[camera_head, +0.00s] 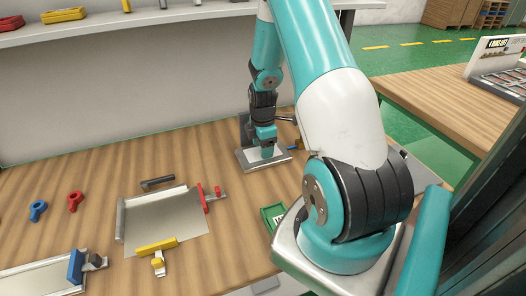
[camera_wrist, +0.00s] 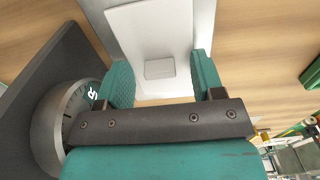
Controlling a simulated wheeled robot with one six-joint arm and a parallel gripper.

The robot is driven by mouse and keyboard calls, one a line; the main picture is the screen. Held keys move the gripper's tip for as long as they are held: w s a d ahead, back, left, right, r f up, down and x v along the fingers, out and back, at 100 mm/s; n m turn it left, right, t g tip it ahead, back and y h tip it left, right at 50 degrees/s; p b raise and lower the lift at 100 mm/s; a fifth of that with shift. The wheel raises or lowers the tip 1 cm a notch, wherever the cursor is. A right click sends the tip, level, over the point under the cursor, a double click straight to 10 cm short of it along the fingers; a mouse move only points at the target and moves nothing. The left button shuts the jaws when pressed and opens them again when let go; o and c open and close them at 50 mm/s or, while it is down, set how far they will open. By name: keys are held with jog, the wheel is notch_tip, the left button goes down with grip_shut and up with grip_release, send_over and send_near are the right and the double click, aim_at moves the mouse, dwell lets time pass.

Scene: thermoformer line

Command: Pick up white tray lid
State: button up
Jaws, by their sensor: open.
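The white tray lid (camera_wrist: 155,30) shows in the wrist view as a pale rectangular piece with a small raised block in its middle. It lies between the two teal fingers of my gripper (camera_wrist: 162,78). The fingers are spread, one on each side of the raised block, with visible gaps to it. In the head view my gripper (camera_head: 266,151) points down over a small grey plate (camera_head: 246,160) on the wooden table. There the lid is mostly hidden by the gripper and cannot be made out clearly.
A round dial (camera_wrist: 70,122) on a dark panel stands close left of my gripper in the wrist view. In the head view, a metal sheet fixture (camera_head: 165,222) with red and yellow clamps lies left on the table. A green box (camera_head: 272,216) is nearer. A shelf runs behind.

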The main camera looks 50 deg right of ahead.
jog(key=c, duration=1)
jog(key=shift+r, duration=0.2)
